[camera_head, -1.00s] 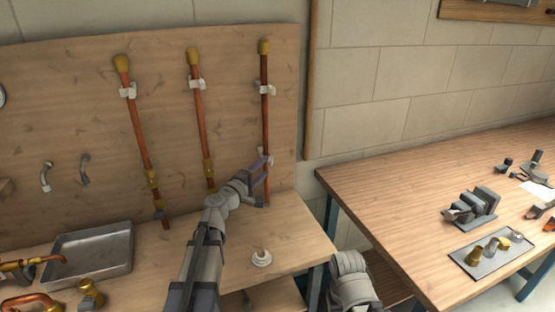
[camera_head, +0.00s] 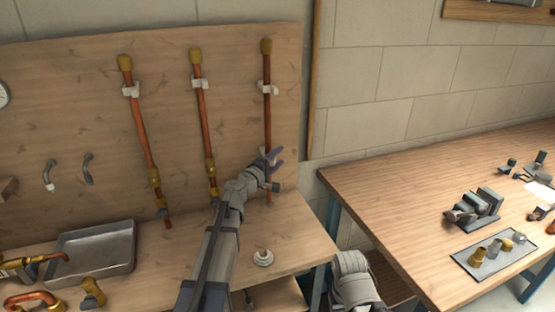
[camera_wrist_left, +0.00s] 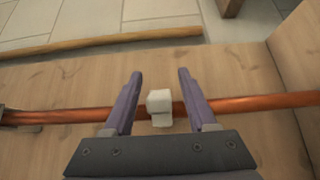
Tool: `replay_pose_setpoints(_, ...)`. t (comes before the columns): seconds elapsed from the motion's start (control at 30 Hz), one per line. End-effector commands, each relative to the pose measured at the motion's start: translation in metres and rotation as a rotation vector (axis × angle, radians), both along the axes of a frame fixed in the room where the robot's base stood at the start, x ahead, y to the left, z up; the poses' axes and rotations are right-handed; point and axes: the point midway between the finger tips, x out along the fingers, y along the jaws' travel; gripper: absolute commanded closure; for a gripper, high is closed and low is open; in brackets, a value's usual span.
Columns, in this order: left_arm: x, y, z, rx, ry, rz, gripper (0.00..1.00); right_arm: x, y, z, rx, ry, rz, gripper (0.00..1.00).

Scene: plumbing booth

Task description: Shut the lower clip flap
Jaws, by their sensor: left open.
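The right-hand copper pipe (camera_head: 267,115) stands upright against the wooden board. Its white upper clip (camera_head: 267,89) is clear of my arm. The white lower clip (camera_wrist_left: 160,104) shows in the left wrist view on the copper pipe (camera_wrist_left: 258,103). I cannot tell how far its flap is shut. My left gripper (camera_head: 275,156) is open at the lower part of this pipe and hides the lower clip in the head view. In the wrist view, the fingers of the left gripper (camera_wrist_left: 160,75) are on either side of the clip, with gaps on both sides. My right gripper is not in view.
Two more copper pipes (camera_head: 145,135) (camera_head: 204,120) stand to the left on the board. A metal tray (camera_head: 95,250) and a white round fitting (camera_head: 263,258) are on the bench below. A second table (camera_head: 400,195) with a vise (camera_head: 474,207) stands to the right.

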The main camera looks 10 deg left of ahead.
Motion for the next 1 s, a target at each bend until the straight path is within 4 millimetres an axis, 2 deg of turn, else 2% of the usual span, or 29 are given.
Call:
replay_pose_setpoints(0.2,-0.0003,-0.0001,0.0000,0.000,0.000,0.000,0.45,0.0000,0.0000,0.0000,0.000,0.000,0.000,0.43)
replay_pose_setpoints(0.7,-0.0005,0.0000,-0.0001,0.000,0.000,0.000,1.00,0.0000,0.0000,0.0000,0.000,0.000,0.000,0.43)
replay_pose_setpoints(1.0,-0.0006,-0.0002,-0.0001,0.000,0.000,0.002,1.00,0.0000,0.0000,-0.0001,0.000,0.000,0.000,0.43)
